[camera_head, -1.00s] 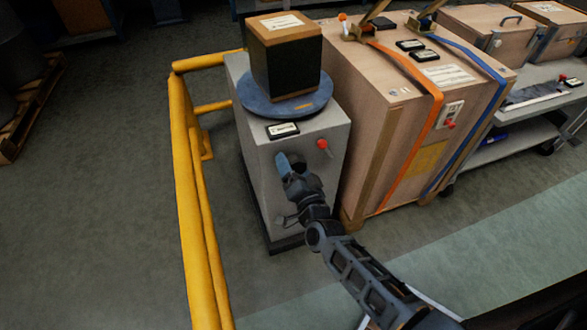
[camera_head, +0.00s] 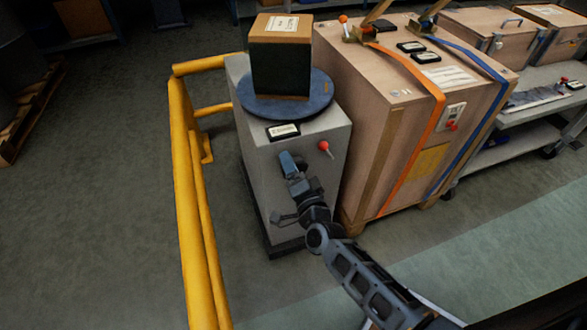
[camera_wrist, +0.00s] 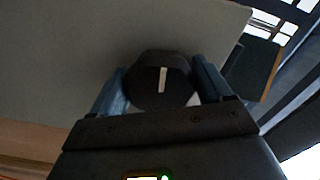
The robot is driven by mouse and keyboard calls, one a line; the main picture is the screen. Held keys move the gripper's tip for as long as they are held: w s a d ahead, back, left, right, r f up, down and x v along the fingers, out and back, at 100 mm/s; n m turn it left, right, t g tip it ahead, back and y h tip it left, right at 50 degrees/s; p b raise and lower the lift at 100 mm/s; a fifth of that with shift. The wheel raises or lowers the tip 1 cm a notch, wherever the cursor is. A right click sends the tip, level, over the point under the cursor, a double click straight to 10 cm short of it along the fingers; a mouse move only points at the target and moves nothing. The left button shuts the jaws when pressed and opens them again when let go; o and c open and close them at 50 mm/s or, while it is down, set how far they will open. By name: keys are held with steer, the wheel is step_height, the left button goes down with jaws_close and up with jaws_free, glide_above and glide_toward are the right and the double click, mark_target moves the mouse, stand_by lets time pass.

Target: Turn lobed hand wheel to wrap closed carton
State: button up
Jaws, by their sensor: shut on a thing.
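The lobed hand wheel (camera_wrist: 162,84) is black with a white line mark and shows in the wrist view. My gripper (camera_wrist: 163,90) is shut on it, one blue finger on each side. In the head view my gripper (camera_head: 290,165) is at the front face of the grey cabinet (camera_head: 322,150) and hides the wheel. The closed carton (camera_head: 280,60), tan on top with dark sides and a white label, sits upright on the blue round turntable (camera_head: 305,108) on top of the cabinet.
A red knob (camera_head: 325,148) sticks out of the cabinet face right of my gripper. A yellow rail (camera_head: 190,200) stands at left. A large strapped wooden crate (camera_head: 385,120) stands close at right. The floor in front is clear.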

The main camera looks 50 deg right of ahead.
steer(key=shift+f, duration=0.1)
steer(key=o, duration=1)
steer(key=shift+p+v, duration=0.45)
steer(key=shift+v, duration=3.5)
